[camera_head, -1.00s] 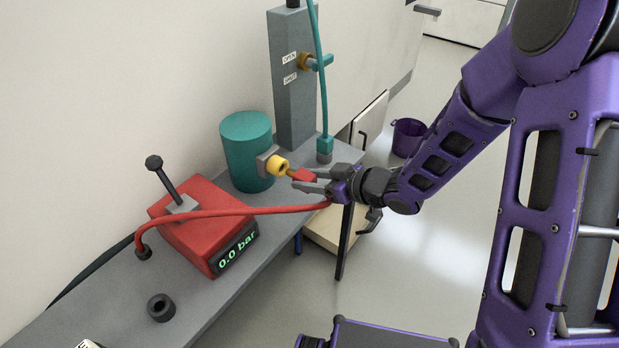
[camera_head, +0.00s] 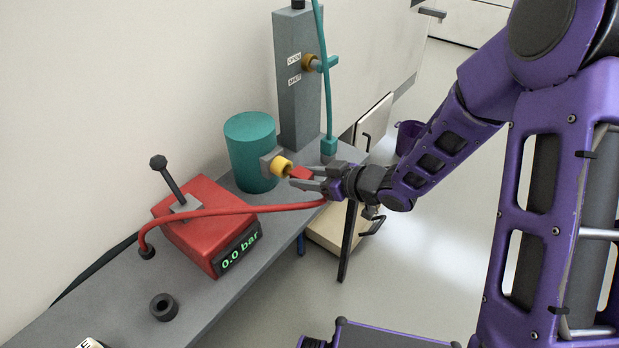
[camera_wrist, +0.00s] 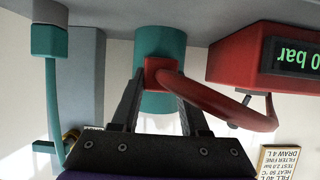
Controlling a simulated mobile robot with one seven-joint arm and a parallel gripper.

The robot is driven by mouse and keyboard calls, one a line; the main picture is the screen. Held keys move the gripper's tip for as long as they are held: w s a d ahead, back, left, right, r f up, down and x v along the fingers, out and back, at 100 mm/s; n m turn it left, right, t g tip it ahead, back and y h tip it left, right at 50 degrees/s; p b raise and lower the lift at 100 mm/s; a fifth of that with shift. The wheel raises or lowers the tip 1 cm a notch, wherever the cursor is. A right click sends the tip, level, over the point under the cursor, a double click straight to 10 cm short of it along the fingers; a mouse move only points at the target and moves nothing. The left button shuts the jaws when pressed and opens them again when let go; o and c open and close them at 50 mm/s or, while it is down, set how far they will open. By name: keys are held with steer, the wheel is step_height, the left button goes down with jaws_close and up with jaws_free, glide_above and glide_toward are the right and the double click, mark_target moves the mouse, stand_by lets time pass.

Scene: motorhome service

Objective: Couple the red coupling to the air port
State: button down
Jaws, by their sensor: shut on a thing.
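The red coupling (camera_head: 301,174) is held between the fingers of my gripper (camera_head: 308,180), which is shut on it. A red hose runs from the coupling to the red pump box (camera_head: 197,222), whose display reads 0.0 bar. The air port (camera_head: 281,166) is a yellow ring on a grey block on the side of the teal cylinder (camera_head: 249,150). The coupling's tip is right at the port's mouth; I cannot tell whether it is seated. In the wrist view the red coupling (camera_wrist: 153,68) lies in front of the teal cylinder (camera_wrist: 160,42) and hides the port.
A grey post (camera_head: 299,85) with a yellow and teal valve and a teal hose stands behind the cylinder. A dark ring (camera_head: 164,307) lies on the grey bench (camera_head: 110,305). A purple bucket (camera_head: 408,137) stands on the floor.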

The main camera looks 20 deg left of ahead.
steer(key=shift+w+a, duration=0.2)
steer(key=shift+a, duration=0.3)
steer(key=shift+w+a, duration=0.2)
steer(key=shift+a, duration=0.25)
steer(key=shift+a, duration=0.1)
steer(key=shift+c, duration=1.7)
jaws_free()
steer(key=p+v, duration=0.3)
steer(key=v, duration=1.4)
steer(key=shift+p, duration=0.4)
steer(key=shift+r, duration=0.1)
